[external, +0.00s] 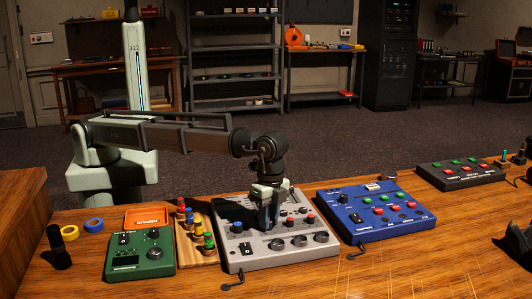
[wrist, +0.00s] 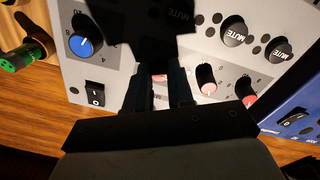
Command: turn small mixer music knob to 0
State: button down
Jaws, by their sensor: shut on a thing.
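The small mixer (external: 236,262) is a grey panel lying on the wooden desk, and its face also shows in the wrist view (wrist: 120,14). My gripper (external: 267,225) points down over its middle. In the wrist view my gripper (wrist: 160,78) is shut on a knob with a pinkish-red part, mostly hidden between the dark fingers. Its pointer and label are hidden, so I cannot tell its setting.
A blue panel (external: 350,218) stands right of the mixer. A wooden rack (external: 205,258) with coloured pieces and a green box (external: 140,258) stand left. Large MUTE buttons (wrist: 235,31) and a rocker switch (wrist: 95,93) are on the mixer. The desk front is mostly clear.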

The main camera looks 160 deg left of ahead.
jog(key=n, duration=1.4)
dwell(0.5)
jog(key=c, duration=1)
grip_release()
jog(key=r, duration=1.3)
jog(key=shift+s+d+r, duration=0.1)
jog(key=shift+s+r, duration=0.2)
jog(key=shift+r, duration=0.1)
jog(key=shift+y, duration=0.3)
